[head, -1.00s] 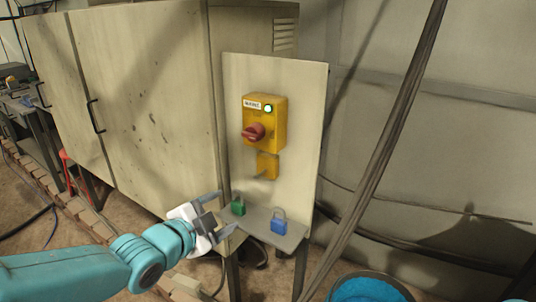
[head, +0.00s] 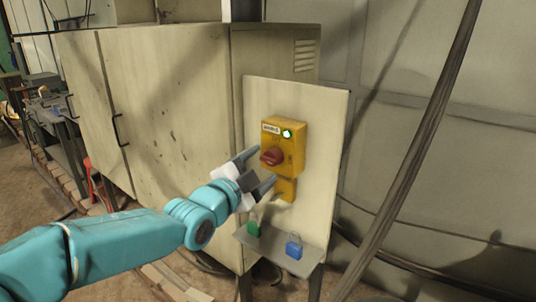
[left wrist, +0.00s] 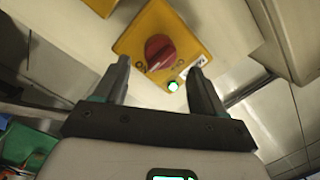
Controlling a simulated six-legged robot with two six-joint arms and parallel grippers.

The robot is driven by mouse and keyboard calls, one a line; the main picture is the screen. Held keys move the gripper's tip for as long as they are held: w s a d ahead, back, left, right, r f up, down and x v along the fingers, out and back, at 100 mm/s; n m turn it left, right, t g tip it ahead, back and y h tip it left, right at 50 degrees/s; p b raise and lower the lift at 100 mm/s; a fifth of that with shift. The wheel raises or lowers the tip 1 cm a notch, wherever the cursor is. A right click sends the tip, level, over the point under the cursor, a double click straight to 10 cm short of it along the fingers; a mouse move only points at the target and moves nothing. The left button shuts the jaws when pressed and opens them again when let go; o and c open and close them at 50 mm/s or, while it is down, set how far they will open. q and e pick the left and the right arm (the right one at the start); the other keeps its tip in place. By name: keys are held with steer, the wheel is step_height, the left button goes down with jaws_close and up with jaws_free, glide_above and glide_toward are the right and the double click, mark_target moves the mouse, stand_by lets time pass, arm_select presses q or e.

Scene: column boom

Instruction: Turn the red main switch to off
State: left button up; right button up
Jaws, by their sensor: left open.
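The red main switch (head: 272,157) is a rotary knob on a yellow box (head: 291,133) with a lit green lamp (head: 287,134) and a white label, mounted on a pale panel. My left gripper (head: 257,170) is open just in front of and slightly below the knob. In the left wrist view the red knob (left wrist: 160,52) shows beyond and between the two open fingers (left wrist: 158,82), apart from them. The knob's handle is tilted there; its exact setting is hard to read. My right gripper is not in view.
Below the box sits a smaller yellow piece (head: 286,189). A grey shelf (head: 272,251) holds a green padlock (head: 253,229) and a blue padlock (head: 294,249). A dark slanting cable or pole (head: 418,145) stands to the right, and a tall cabinet (head: 175,115) to the left.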

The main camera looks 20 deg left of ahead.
mark_target(268, 161)
arm_select(q)
steer(key=x, duration=0.3)
steer(key=shift+w+p, duration=0.1)
steer(key=shift+p, duration=0.25)
steer(key=shift+w+d, duration=0.1)
steer(key=shift+w, duration=0.1)
steer(key=shift+w+f, duration=0.1)
steer(key=shift+w, duration=0.15)
steer(key=shift+s, duration=0.1)
steer(key=c, duration=1.1)
steer(key=shift+o, duration=0.2)
